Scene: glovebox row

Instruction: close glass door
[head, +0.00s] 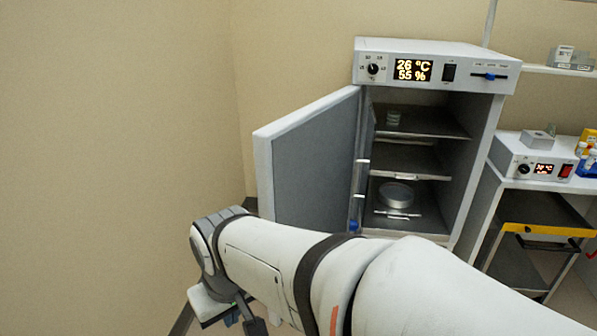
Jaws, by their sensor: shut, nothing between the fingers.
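The incubator (480,170) stands with its front open at the centre right. Its glass door seems to be the narrow pane (361,180) seen almost edge-on at the left side of the opening, swung outward. A blue knob (353,226) sits low on it. The thick outer door (310,165) is also wide open, to the left of the pane. My gripper (246,318) is at the bottom left, below and left of the blue knob and apart from both doors. It is shut and empty; my forearm and the picture's edge hide part of it.
Inside are shelves with a round dish (397,194) and small stacked dishes (394,118). A control panel (430,70) tops the incubator. A bench with a small heater unit (535,160) stands at the right. A bare wall (110,140) fills the left.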

